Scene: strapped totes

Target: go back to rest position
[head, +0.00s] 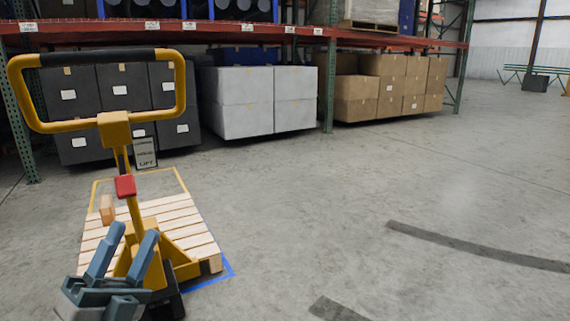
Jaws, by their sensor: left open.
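My left gripper (126,251) is at the lower left of the head view, with its two blue-grey fingers spread apart and nothing between them. It appears in front of the lower part of a yellow pallet jack (113,130), and whether it touches the jack cannot be told. The jack has a looped handle with a black grip and a red part on its shaft. My right gripper is not in view.
A wooden pallet (205,240) lies behind the jack on floor marked with blue tape. A small orange-brown block (106,208) shows near it. A rack with a red beam (250,32) holds dark, white (245,88) and brown boxes (400,75). The floor at right is clear, with dark stripes.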

